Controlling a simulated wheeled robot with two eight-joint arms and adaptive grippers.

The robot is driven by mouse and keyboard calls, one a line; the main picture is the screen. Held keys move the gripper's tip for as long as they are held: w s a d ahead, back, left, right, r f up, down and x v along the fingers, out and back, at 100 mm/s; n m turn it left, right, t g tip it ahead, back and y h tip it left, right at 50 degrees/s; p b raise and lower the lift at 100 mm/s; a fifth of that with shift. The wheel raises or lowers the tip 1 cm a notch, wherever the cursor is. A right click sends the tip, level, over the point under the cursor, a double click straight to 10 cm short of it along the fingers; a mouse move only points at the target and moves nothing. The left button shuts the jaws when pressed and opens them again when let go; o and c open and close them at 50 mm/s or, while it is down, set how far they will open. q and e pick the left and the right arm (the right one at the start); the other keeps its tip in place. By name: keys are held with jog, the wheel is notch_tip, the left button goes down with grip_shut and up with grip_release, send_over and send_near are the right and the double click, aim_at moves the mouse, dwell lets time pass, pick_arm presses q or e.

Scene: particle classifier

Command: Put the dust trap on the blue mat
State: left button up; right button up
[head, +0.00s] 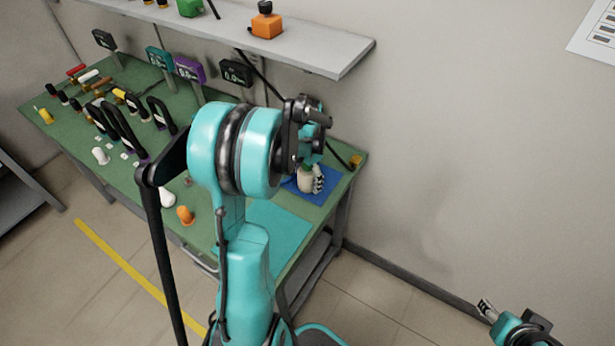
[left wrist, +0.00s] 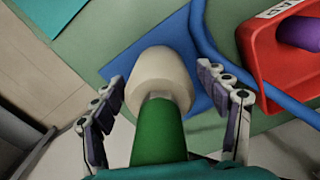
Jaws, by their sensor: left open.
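The dust trap appears to be the cream and green piece (left wrist: 160,85) in the left wrist view, its green part nearer the camera. In the head view its cream part (head: 305,180) shows over the blue mat (head: 291,186). The mat also shows behind the piece in the left wrist view (left wrist: 178,38). My left gripper (left wrist: 165,112) is open, with a finger on each side of the piece and visible gaps. Whether the piece's far end touches the mat is hard to tell. My right gripper (head: 486,308) is low at the right, away from the table; its jaws are too small to judge.
A red holder (left wrist: 262,55) with a purple item stands right of the mat in the left wrist view; a blue cable (left wrist: 205,50) runs between. A teal mat (head: 265,235) lies nearer on the green table. Black-handled tools (head: 120,130) stand left. A shelf (head: 320,50) hangs above.

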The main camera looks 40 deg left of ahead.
pick_arm(q)
notch_tip(320, 180, up, 12)
jog(key=p, duration=0.4)
jog(key=shift+f, duration=0.2)
jog(key=shift+r+p, duration=0.3)
jog(key=shift+d+r, duration=0.25)
jog(key=shift+d, duration=0.05)
jog(key=s+d+r+n+t, duration=0.1)
jog(key=s+d, duration=0.4)
jog(key=d, duration=0.5)
jog(key=s+d+r+n+t, duration=0.2)
jog(key=s+d+t, duration=0.4)
jog(key=d, duration=0.5)
jog(key=shift+s+r, duration=0.2)
jog(key=shift+r, duration=0.3)
